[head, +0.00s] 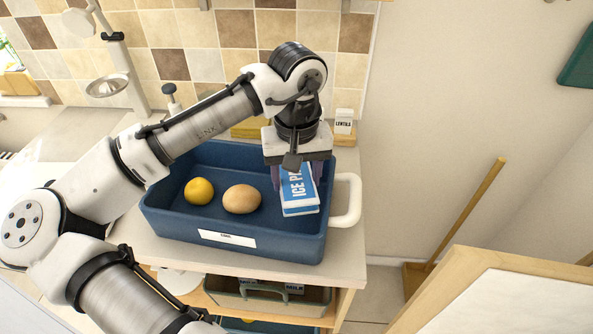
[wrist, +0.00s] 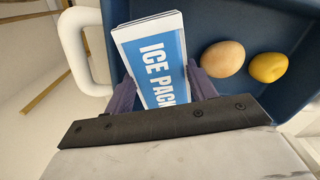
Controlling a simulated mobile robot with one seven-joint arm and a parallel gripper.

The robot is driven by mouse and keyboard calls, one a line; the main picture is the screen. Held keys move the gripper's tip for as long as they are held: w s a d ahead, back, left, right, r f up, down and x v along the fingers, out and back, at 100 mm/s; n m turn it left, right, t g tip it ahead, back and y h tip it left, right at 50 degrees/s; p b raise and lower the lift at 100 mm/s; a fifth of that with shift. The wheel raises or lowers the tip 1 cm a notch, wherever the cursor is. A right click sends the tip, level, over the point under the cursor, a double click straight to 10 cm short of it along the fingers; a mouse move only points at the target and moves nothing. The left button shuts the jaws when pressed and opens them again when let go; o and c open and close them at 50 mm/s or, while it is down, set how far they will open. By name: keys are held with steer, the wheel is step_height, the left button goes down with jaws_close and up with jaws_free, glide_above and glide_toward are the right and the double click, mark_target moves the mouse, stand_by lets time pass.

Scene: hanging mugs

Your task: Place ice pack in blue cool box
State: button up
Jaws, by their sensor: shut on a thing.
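The blue cool box (head: 170,222) stands on the counter, open at the top, with a white handle (head: 346,200) at its right end. My gripper (head: 300,182) points down over the right part of the box. It is shut on the blue and white ice pack (head: 299,190), with one purple finger on each side. The ice pack also shows between the fingers in the wrist view (wrist: 160,65). The pack is within the box's outline at the right; I cannot tell whether it touches the floor of the box. Its upper part is hidden by my gripper.
A yellow lemon (head: 199,191) and a brown egg-like item (head: 241,199) lie in the box, left of the pack. A small lentils carton (head: 344,121) stands behind the box. A shelf below holds a grey-green crate (head: 232,297). A broom (head: 470,210) leans at the right.

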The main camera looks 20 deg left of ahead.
steer(key=shift+f+b, duration=2.3)
steer(key=shift+f, duration=1.7)
steer(key=shift+f, duration=0.3)
steer(key=o, duration=1.3)
steer(key=shift+c, duration=0.2)
step_height(320, 180, up, 14)
steer(key=shift+f+b, duration=0.1)
steer(key=shift+b, duration=0.4)
